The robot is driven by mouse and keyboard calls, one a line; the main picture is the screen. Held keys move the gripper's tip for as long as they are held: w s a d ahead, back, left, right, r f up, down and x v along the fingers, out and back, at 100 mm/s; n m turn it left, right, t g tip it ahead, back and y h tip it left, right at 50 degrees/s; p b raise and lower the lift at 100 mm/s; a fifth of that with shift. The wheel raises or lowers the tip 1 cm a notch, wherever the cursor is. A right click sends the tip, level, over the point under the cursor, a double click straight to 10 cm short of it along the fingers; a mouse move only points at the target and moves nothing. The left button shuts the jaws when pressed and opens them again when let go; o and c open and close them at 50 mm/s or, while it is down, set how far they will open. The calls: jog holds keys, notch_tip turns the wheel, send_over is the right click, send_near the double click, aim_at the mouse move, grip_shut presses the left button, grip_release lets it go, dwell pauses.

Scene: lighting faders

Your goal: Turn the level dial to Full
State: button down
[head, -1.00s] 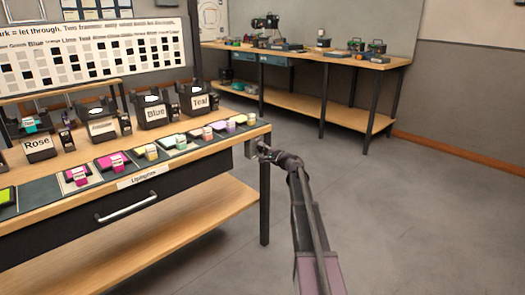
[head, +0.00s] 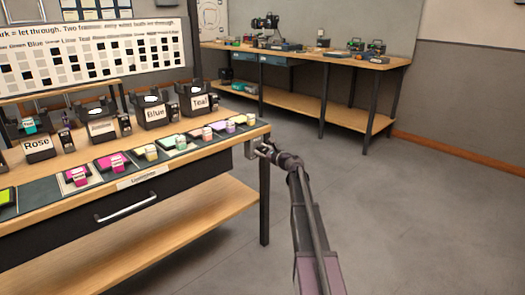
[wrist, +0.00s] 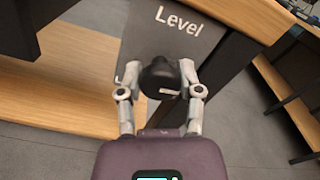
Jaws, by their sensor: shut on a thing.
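The level dial (wrist: 160,75) is a dark round knob on a grey plate (wrist: 215,45) marked "Level", seen in the wrist view. My gripper (wrist: 159,80) has one finger on each side of the knob and is shut on it. In the head view my gripper (head: 265,150) is at the right end of the near workbench, by its front corner. The dial itself cannot be made out there. I cannot read any dial position or a "Full" mark.
The near workbench (head: 205,173) has a drawer with a handle (head: 126,207), a lower shelf (head: 170,230) and several lamps and coloured pieces on top. A second bench (head: 300,53) stands at the back. The grey floor (head: 370,220) to the right is clear.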

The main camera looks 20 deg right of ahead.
jog(key=m, duration=0.5)
jog(key=shift+w+d+m, duration=0.15)
jog(key=shift+d+m, duration=0.05)
jog(key=shift+m, duration=0.2)
jog(key=m, duration=0.4)
jog(key=shift+m, duration=0.3)
jog(key=shift+c, duration=1.3)
grip_release()
jog(key=shift+a, duration=0.1)
jog(key=shift+s, duration=0.25)
